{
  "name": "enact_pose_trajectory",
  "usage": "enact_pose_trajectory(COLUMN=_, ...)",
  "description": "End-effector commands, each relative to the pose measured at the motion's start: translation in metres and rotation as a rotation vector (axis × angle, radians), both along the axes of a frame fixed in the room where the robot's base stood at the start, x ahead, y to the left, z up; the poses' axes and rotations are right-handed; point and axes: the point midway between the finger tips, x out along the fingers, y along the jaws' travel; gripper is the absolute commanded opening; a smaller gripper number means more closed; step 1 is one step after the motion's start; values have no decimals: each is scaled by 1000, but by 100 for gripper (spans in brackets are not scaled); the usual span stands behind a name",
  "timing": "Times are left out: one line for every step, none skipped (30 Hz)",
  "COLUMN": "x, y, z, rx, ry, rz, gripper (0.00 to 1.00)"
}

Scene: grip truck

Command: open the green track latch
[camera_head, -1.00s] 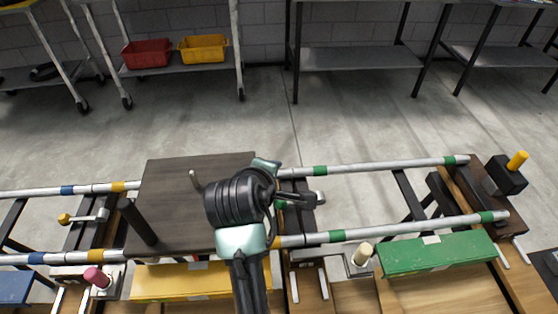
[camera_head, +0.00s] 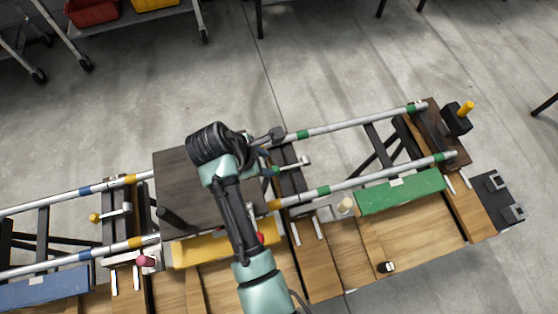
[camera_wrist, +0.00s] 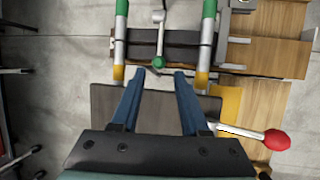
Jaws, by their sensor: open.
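The green track latch shows in the wrist view as a small green knob (camera_wrist: 158,62) on a thin metal bar, lying between two green-banded rails. In the head view the latch's metal bar (camera_head: 292,164) lies across a dark crosspiece, just right of the dark board, with its knob end close to my arm. My gripper (camera_wrist: 160,76) is open and empty. Its two blue fingers point towards the knob, which appears just beyond and between the fingertips. I cannot tell whether they touch it or how high they are above it.
The dark board (camera_head: 172,178) lies under my arm. A red knob (camera_wrist: 277,140) on a white lever stands to the right in the wrist view. A green block (camera_head: 400,190) and a cream knob (camera_head: 345,205) are right of the latch.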

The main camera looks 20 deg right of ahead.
Motion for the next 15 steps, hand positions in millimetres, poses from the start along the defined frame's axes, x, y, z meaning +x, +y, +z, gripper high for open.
enact_pose_trajectory(x=1, y=-4, z=-10, rx=1, ry=3, rz=-3, gripper=45)
enact_pose_trajectory(x=1, y=-6, z=-15, rx=1, ry=4, rz=-4, gripper=45)
enact_pose_trajectory(x=3, y=-10, z=-23, rx=1, ry=3, rz=-4, gripper=45)
enact_pose_trajectory(x=4, y=-12, z=-29, rx=1, ry=3, rz=-5, gripper=45)
enact_pose_trajectory(x=5, y=-15, z=-35, rx=1, ry=3, rz=-5, gripper=45)
enact_pose_trajectory(x=7, y=-18, z=-43, rx=1, ry=3, rz=-3, gripper=45)
enact_pose_trajectory(x=9, y=-20, z=-48, rx=1, ry=2, rz=-3, gripper=45)
enact_pose_trajectory(x=10, y=-23, z=-54, rx=1, ry=2, rz=-3, gripper=45)
enact_pose_trajectory(x=11, y=-26, z=-61, rx=1, ry=1, rz=-3, gripper=45)
enact_pose_trajectory(x=12, y=-28, z=-66, rx=1, ry=1, rz=-3, gripper=45)
enact_pose_trajectory(x=13, y=-30, z=-71, rx=1, ry=0, rz=-3, gripper=45)
enact_pose_trajectory(x=14, y=-32, z=-77, rx=1, ry=1, rz=-3, gripper=45)
enact_pose_trajectory(x=15, y=-34, z=-81, rx=2, ry=0, rz=-3, gripper=45)
enact_pose_trajectory(x=16, y=-36, z=-84, rx=2, ry=-1, rz=-4, gripper=45)
enact_pose_trajectory(x=18, y=-38, z=-89, rx=2, ry=-2, rz=-3, gripper=45)
